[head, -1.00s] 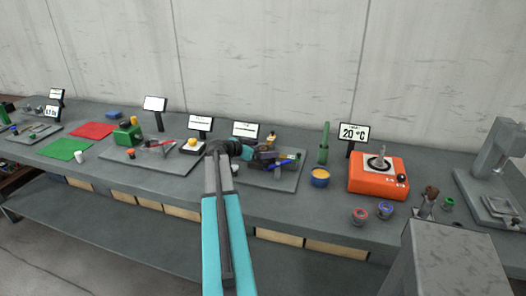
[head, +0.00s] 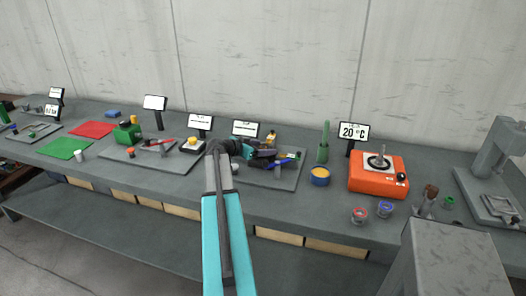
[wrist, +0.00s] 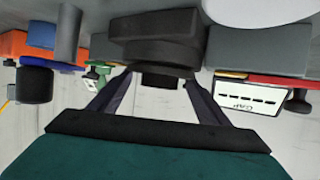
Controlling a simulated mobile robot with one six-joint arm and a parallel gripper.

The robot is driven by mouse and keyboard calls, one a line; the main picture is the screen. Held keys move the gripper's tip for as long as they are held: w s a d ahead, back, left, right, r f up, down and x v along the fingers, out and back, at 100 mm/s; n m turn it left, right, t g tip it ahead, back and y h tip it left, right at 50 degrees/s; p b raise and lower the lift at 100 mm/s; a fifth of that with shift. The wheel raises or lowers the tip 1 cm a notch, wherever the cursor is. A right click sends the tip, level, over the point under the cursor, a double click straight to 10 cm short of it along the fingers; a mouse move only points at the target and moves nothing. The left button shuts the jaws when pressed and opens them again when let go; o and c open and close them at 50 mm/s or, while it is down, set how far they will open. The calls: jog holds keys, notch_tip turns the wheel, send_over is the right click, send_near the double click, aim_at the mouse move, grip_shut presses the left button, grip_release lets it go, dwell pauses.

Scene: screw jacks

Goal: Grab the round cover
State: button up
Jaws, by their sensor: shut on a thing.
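My gripper (wrist: 159,80) is shut on the round cover (wrist: 157,45), a dark, stepped round piece with a small knob facing the gripper in the wrist view. The fingers come in from both sides of the knob and their tips are partly hidden by the cover. In the head view my gripper (head: 270,160) is over the grey board right of the middle, among small tools. The cover is too small and covered there to make out.
A small screen reading CAP (wrist: 245,98) shows upside down in the wrist view. Close by on the bench are a green upright tool (head: 323,148), a blue and yellow cup (head: 320,176) and an orange hotplate (head: 377,178).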

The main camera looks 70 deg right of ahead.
jog(key=shift+r, duration=0.25)
jog(key=shift+r+b, duration=1.35)
jog(key=shift+r, duration=3.45)
